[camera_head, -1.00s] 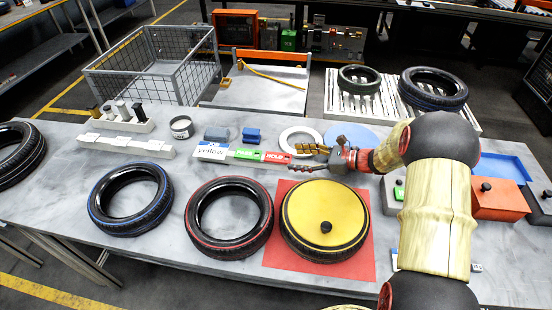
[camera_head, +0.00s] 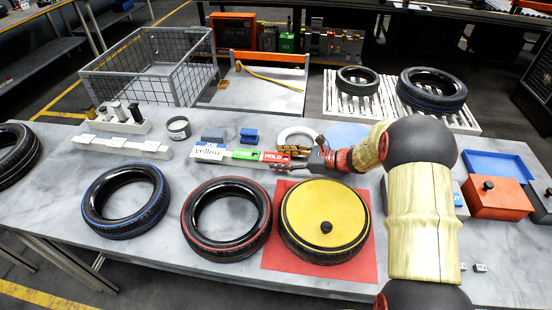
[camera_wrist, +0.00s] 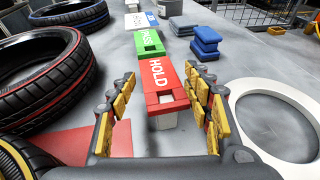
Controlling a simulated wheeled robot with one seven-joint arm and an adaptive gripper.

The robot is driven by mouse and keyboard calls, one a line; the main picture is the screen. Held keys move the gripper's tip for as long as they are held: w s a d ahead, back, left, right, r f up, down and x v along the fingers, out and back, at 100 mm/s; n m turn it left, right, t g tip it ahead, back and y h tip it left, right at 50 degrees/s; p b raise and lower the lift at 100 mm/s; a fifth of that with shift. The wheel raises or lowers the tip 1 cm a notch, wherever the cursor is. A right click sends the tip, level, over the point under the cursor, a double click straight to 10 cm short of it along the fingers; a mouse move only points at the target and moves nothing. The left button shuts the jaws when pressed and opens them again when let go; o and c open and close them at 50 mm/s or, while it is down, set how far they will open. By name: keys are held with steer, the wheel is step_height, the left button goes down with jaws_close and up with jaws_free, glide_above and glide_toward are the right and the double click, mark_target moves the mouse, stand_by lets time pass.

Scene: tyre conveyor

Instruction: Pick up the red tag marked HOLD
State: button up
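The red HOLD tag (camera_wrist: 158,78) lies at the near end of a row of tags on a pale holder. It also shows in the head view (camera_head: 275,157), partly covered by my gripper. A green tag (camera_wrist: 148,42) marked PASS lies just beyond it. My gripper (camera_wrist: 160,108) is open, with its yellow-padded fingers on either side of the red tag's near end. I cannot tell whether the fingers touch it. In the head view my gripper (camera_head: 290,158) reaches the row from the right.
Blue blocks (camera_wrist: 206,42) and a white ring (camera_wrist: 275,115) lie right of the tags in the wrist view. A red-striped tyre (camera_head: 228,219) and a tyre with a yellow cover (camera_head: 325,215) on a red mat (camera_head: 285,262) lie in front. The wire basket (camera_head: 150,75) stands behind.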

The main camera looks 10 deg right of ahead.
steer(key=c, duration=0.8)
steer(key=shift+c, duration=0.4)
